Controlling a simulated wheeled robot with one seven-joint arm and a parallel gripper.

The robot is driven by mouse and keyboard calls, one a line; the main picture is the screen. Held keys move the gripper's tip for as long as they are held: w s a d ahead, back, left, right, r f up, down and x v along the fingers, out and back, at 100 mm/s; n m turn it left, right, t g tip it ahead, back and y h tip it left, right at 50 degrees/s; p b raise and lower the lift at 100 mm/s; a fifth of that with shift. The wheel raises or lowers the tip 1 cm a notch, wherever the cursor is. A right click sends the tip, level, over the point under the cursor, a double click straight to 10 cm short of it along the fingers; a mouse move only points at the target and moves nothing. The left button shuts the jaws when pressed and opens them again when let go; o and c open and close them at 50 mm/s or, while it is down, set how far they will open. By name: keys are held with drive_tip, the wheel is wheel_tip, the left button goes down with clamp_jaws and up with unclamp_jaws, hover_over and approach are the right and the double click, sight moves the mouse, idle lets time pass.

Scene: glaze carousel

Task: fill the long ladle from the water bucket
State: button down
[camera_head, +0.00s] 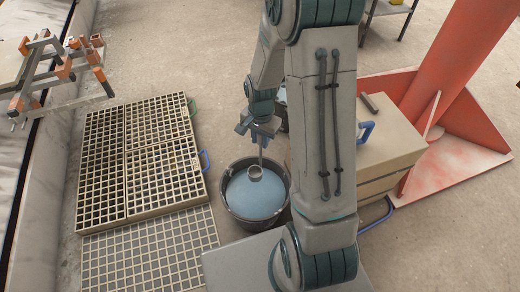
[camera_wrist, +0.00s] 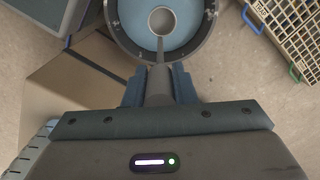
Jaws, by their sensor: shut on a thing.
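The water bucket (camera_head: 244,222) is dark and round, with pale blue water (camera_head: 250,196) inside. It stands on the floor at the middle of the head view; its rim (camera_wrist: 118,42) also shows at the top of the wrist view. My gripper (camera_head: 262,130) is above the bucket's far side, shut on the handle of the long ladle (camera_head: 255,170). The handle (camera_wrist: 159,75) runs between both fingers in the wrist view. The ladle's round grey cup (camera_wrist: 161,20) is inside the bucket's outline, over or at the water. I cannot tell whether it touches the water or holds any.
Beige grid crates (camera_head: 150,160) lie left of the bucket, with a flat grid (camera_head: 150,250) in front. A tan box (camera_head: 395,150) with a blue handle stands right, near a red post (camera_head: 455,80). Another vessel (camera_head: 281,97) is partly hidden behind my arm.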

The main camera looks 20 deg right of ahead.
sight(260, 168)
drive_tip(key=shift+s+f+b, duration=0.1)
drive_tip(key=shift+f+b, duration=0.35)
drive_tip(key=shift+f, duration=0.35)
wheel_tip(260, 168, down, 16)
drive_tip(key=b, duration=1.2)
drive_tip(key=shift+r, duration=0.1)
drive_tip(key=shift+f+b, duration=0.45)
drive_tip(key=shift+f, duration=0.75)
drive_tip(key=shift+r, duration=0.1)
wheel_tip(260, 168, up, 20)
drive_tip(key=p, duration=1.6)
